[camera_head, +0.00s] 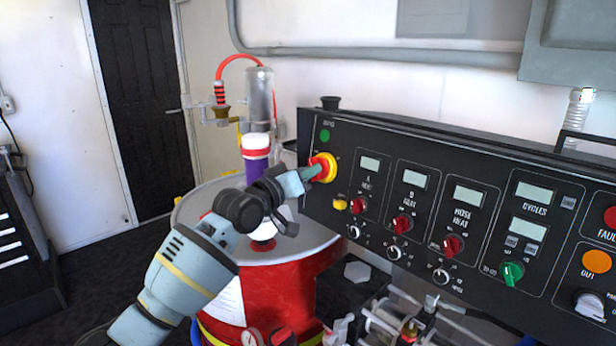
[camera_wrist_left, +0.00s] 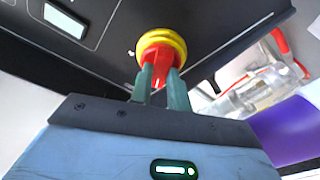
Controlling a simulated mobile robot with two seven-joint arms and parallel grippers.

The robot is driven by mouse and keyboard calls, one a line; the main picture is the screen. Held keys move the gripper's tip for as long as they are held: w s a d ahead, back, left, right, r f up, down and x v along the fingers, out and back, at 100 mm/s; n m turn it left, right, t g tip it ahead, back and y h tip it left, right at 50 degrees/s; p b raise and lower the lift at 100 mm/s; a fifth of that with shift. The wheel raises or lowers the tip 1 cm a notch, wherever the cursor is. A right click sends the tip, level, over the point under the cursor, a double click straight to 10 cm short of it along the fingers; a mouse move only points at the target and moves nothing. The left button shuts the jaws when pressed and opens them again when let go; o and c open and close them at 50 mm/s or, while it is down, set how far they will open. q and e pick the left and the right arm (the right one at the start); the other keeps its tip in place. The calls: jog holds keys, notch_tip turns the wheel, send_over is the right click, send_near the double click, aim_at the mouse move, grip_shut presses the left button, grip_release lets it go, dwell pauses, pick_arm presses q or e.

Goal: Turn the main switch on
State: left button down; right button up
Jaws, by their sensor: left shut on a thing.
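The main switch (camera_head: 329,167) is a red knob on a yellow round base at the left end of the black control panel (camera_head: 381,208). It also shows in the left wrist view (camera_wrist_left: 163,40). My left gripper (camera_head: 312,173) reaches it from the left, and its green fingers are shut on the red knob. In the left wrist view the two fingertips (camera_wrist_left: 161,78) lie on either side of the red handle. The fingers hide part of the knob, and I cannot read its position. My right gripper is not in view.
A red drum (camera_head: 280,290) with a grey lid stands below my left arm. A purple and white cylinder (camera_head: 256,155) stands behind the gripper. Small red knobs, a green knob (camera_head: 511,273) and displays fill the panel to the right. Pump fittings (camera_head: 385,318) sit below the panel.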

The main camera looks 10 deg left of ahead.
pick_arm(q)
jog(key=shift+w+a+m+g+h+b, duration=0.1)
jog(key=shift+m+g+h+b, duration=0.55)
jog(key=shift+m+b, duration=1.85)
jog(key=shift+w+a+m+g+h+b, duration=0.15)
jog(key=shift+m+g+h+b, duration=0.5)
jog(key=shift+m+b, duration=1.8)
jog(key=shift+s+a+m+g+h+b, duration=0.1)
jog(key=shift+m+g+h+b, duration=0.6)
jog(key=shift+m, duration=3.15)
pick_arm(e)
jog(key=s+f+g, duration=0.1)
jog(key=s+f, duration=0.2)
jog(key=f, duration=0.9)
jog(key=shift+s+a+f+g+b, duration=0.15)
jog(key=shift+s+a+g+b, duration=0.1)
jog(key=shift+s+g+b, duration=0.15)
pick_arm(q)
jog(key=shift+t, duration=0.3)
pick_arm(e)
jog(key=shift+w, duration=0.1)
pick_arm(q)
jog(key=c, duration=1.3)
grip_release()
jog(key=shift+c, duration=0.2)
